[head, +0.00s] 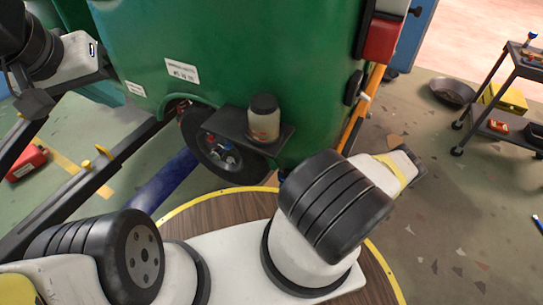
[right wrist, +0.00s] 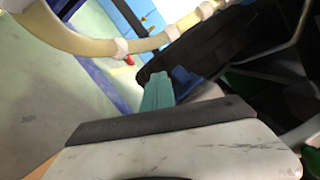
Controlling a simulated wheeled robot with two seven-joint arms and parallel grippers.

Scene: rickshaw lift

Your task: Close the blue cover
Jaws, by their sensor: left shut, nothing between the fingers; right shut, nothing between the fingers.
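I cannot make out for certain which part is the blue cover. In the head view the green rickshaw body (head: 240,50) fills the top middle, with a wheel (head: 213,148) beneath it. In the right wrist view a small blue piece (right wrist: 184,76) shows by a dark panel, and a blue panel (right wrist: 122,18) stands behind. My left gripper (head: 35,103) is at the far left of the head view, left of the green body, shut and empty. My right gripper (right wrist: 157,92) is shut and empty in front of the dark panel; I cannot tell whether it touches it.
A jar (head: 263,117) stands on a small dark shelf against the green body. A black cart (head: 500,95), a dark pan (head: 452,92) and a red box (head: 27,162) are around. The floor at right is mostly clear. A pale curved tube (right wrist: 120,47) crosses the right wrist view.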

